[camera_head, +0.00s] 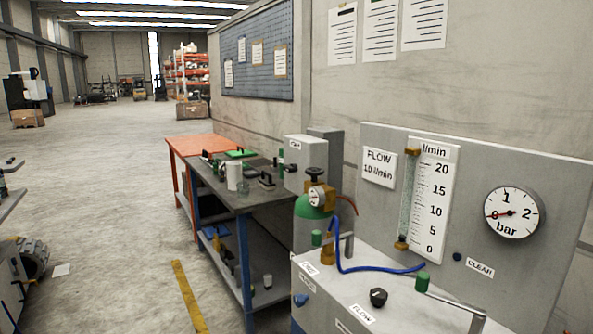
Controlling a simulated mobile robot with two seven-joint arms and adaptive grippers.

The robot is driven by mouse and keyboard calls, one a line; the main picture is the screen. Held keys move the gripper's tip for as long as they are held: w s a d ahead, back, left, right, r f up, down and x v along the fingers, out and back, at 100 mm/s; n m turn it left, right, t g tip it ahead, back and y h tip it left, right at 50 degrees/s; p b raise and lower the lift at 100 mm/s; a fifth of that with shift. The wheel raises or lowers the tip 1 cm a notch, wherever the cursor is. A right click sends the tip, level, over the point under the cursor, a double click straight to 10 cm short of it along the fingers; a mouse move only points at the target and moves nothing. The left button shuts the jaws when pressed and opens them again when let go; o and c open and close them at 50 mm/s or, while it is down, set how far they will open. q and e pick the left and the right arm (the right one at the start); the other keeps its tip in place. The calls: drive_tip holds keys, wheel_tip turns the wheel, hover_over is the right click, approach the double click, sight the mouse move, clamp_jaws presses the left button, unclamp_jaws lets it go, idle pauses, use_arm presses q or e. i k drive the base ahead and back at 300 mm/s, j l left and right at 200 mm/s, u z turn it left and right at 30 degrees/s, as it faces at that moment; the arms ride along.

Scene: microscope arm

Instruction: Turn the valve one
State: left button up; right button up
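A gas cylinder (310,232) with a green shoulder stands beside the bench. A dark handwheel valve (317,174) tops it, with a small round gauge (316,196) on its brass fitting. A black knob (378,297) sits on the grey cabinet top by a label reading FLOW. A blue knob (301,300) is on the cabinet's left side. No label reading "one" is legible, so I cannot tell which is valve one. The flow tube (409,195) and bar dial (514,213), needle near 0, are on the upright panel. Neither gripper is in view.
A cluttered workbench (240,204) stands behind the cylinder. Open concrete floor (110,190) lies to the left; grey equipment (12,275) is at the left edge.

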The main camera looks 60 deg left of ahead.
sight(314, 172)
drive_tip(key=j+u, duration=0.1)
drive_tip(key=u, duration=1.6)
